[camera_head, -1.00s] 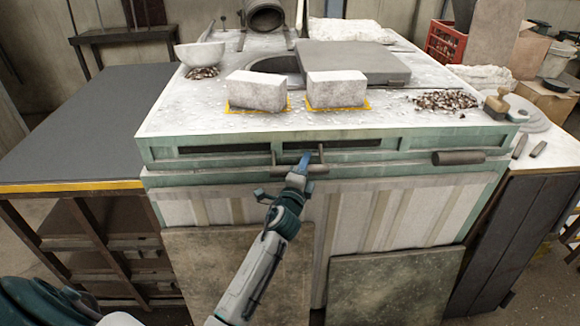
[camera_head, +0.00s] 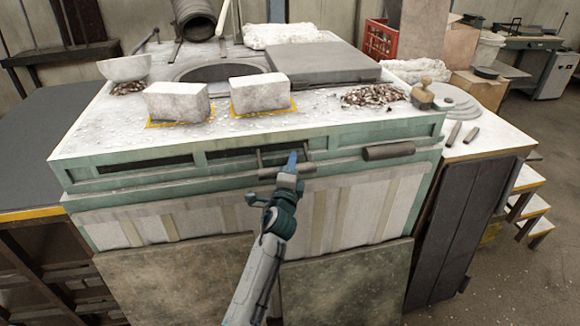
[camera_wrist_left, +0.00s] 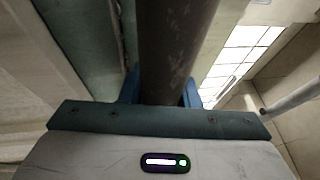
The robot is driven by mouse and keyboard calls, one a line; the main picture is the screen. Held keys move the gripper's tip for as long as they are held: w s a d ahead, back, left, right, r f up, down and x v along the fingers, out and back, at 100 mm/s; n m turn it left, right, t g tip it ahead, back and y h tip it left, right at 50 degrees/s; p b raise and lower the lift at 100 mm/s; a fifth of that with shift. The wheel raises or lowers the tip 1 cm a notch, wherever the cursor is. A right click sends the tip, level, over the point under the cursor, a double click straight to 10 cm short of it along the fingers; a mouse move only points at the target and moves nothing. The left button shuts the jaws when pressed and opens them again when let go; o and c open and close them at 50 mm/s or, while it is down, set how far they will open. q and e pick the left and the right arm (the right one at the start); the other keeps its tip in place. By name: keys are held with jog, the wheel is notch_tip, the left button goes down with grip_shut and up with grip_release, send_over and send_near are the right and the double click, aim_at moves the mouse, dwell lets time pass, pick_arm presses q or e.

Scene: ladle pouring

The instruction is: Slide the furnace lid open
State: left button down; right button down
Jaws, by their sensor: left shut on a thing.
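The furnace lid (camera_head: 322,65) is a thick grey slab lying flat on the furnace top (camera_head: 100,125). It sits right of the round dark opening (camera_head: 215,73), much of which shows uncovered. A horizontal bar handle (camera_head: 303,170) on two posts comes out of a slot in the green front. My left gripper (camera_head: 291,162), with blue fingers, is shut on this bar near its middle. In the left wrist view the dark round bar (camera_wrist_left: 175,50) runs between the blue fingers. My right gripper is in neither view now.
Two pale blocks (camera_head: 178,102) (camera_head: 260,95) stand on yellow-marked spots before the opening. A white bowl (camera_head: 124,67) is at left; brown chips (camera_head: 372,96) and a wooden-handled stamp (camera_head: 422,94) are at right. A second bar (camera_head: 388,151) sits on the front, right of my gripper.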

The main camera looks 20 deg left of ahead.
pick_arm(q)
jog(key=c, duration=1.4)
grip_release()
jog(key=shift+o, duration=0.2)
jog(key=v, duration=1)
jog(key=shift+s, duration=0.4)
jog(key=shift+f, duration=0.15)
